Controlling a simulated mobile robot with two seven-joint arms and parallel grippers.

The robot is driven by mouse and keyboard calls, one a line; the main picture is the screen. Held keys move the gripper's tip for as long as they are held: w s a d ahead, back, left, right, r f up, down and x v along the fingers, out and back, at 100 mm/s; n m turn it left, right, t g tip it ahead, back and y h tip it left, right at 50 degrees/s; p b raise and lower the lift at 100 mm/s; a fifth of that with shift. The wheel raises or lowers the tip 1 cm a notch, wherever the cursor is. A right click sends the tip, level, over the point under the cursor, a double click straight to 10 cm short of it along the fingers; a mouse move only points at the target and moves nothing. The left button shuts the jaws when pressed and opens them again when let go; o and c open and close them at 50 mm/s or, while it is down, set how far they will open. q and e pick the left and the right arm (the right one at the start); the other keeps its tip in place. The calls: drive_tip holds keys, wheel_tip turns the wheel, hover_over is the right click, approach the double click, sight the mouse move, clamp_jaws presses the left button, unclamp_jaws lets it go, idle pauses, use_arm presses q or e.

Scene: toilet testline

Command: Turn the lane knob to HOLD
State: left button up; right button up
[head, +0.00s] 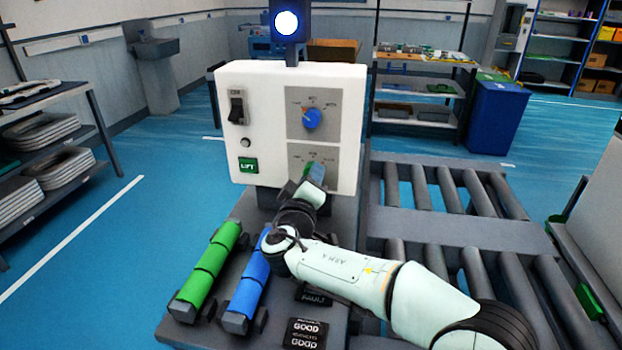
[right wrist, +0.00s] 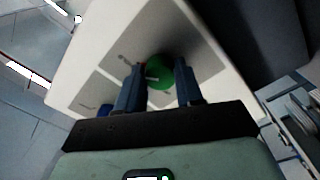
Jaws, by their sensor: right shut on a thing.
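The control box (head: 265,80) is white and carries two knobs on grey plates. The lower knob is green; a little of it shows in the head view (head: 310,164), and its round face shows between my fingers in the right wrist view (right wrist: 162,76). My right gripper (head: 314,178) is shut on this green knob, one blue finger on each side. The upper knob (head: 312,118) is blue and untouched. Labels around both are too small to read surely, so I cannot tell which is the lane knob or where the green knob points. My left gripper is not in view.
A dark switch (head: 236,107) and a green LIFT button (head: 248,165) are on the box's left side. A green roll (head: 208,268) and a blue roll (head: 248,285) lie below. A roller conveyor (head: 440,190) runs at right. A lit lamp (head: 287,22) tops the box.

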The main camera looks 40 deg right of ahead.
idle(0.5)
drive_tip(key=o, duration=1)
drive_tip(key=shift+o, duration=0.2)
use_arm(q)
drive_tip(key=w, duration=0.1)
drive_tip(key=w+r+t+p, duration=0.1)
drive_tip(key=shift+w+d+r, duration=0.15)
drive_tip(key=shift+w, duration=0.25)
use_arm(e)
drive_tip(key=v, duration=1.3)
drive_tip(key=shift+a, duration=0.25)
